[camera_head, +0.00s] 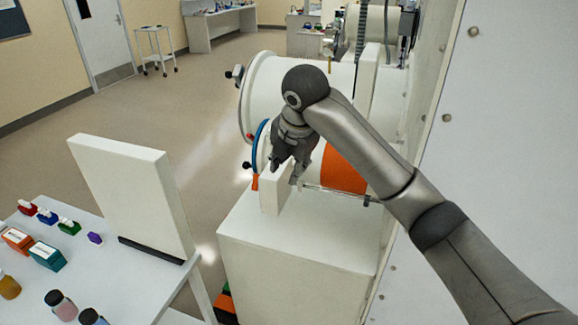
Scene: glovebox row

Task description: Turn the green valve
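No green valve shows clearly in the head view. My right gripper (285,173) points down in front of the white cylindrical chamber (285,95), with its two fingers apart and nothing seen between them. It is close above a white upright block (274,191) on the white cabinet. A blue ring (260,148) with an orange end shows just left of the gripper, partly hidden by it. A thin clear rod (335,194) runs to the right from near the fingertips. My gripper and arm hide part of the chamber front. My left gripper is out of view.
An orange cylinder (342,170) lies behind my forearm. The white cabinet top (300,237) is mostly bare. At left, a white table (100,265) holds several small bottles and boxes beside an upright white panel (130,190). Open floor (150,115) lies beyond.

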